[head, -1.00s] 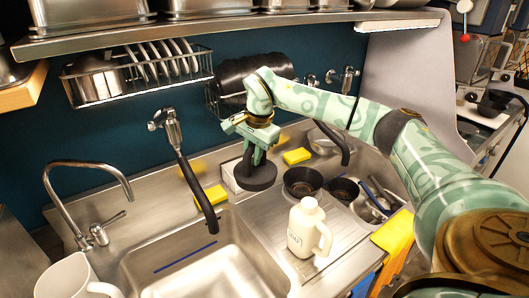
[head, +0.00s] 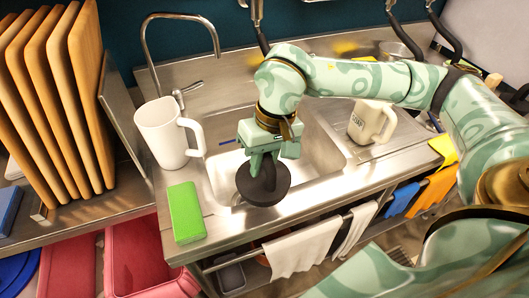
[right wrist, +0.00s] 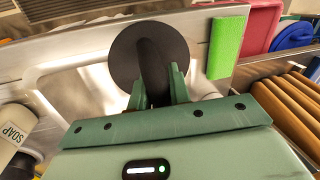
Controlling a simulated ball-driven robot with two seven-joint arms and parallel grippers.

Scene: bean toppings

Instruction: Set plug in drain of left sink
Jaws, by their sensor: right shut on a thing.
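The plug is a dark round disc with a raised handle (head: 263,186). My right gripper (head: 265,165) is shut on its handle and holds it above the near part of the left sink (head: 318,150). In the right wrist view the plug (right wrist: 125,62) shows between the fingertips (right wrist: 158,88), with its disc beyond them. The sink's drain is not visible; my gripper, arm and the plug cover much of the basin. My left gripper is not in view.
A white pitcher (head: 163,135) and a green sponge (head: 186,212) stand left of the sink. A cream soap jug (head: 368,122) stands right of it. The faucet (head: 150,50) arches at the back left. Cutting boards (head: 55,100) fill the far left.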

